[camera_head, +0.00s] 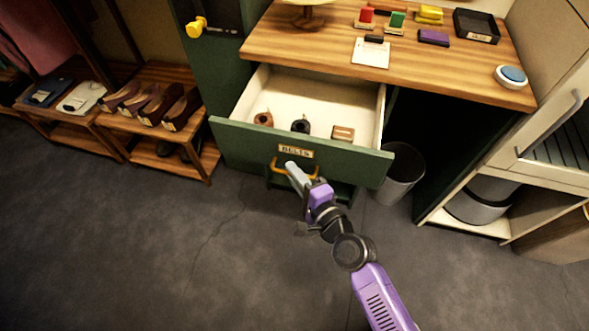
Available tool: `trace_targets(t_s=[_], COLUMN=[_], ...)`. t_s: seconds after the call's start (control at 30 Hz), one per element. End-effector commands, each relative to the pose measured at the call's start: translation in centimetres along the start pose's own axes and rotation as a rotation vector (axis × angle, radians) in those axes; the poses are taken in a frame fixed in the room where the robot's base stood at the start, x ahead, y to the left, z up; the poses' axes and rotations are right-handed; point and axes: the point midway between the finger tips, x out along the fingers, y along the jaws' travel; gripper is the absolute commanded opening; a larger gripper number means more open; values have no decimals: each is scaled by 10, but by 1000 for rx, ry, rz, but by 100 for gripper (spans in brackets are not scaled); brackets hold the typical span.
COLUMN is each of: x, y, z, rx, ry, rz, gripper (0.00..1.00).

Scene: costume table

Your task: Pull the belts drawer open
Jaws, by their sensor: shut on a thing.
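The belts drawer (235,139) is a green-fronted drawer under the wooden tabletop. It stands well out from the cabinet, and its pale inside shows. A label reading BELTS (296,151) is on its front, above a yellow handle (279,171). Inside lie a brown rolled belt (263,118), a black rolled belt (301,125) and a tan box-like item (343,133). My gripper (291,168) is at the handle, shut on it.
The wooden tabletop (300,45) holds stamps, a tray and a blue button (511,76). A grey bin (402,172) stands right of the drawer. Shoe racks (160,140) stand at the left. The floor in front is clear apart from my arm.

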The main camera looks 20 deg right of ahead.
Motion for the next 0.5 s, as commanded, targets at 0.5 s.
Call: trace_targets(t_s=[0.5], x=[-1], y=[1], z=[0], rx=[0], ry=[1], rz=[1], gripper=[20])
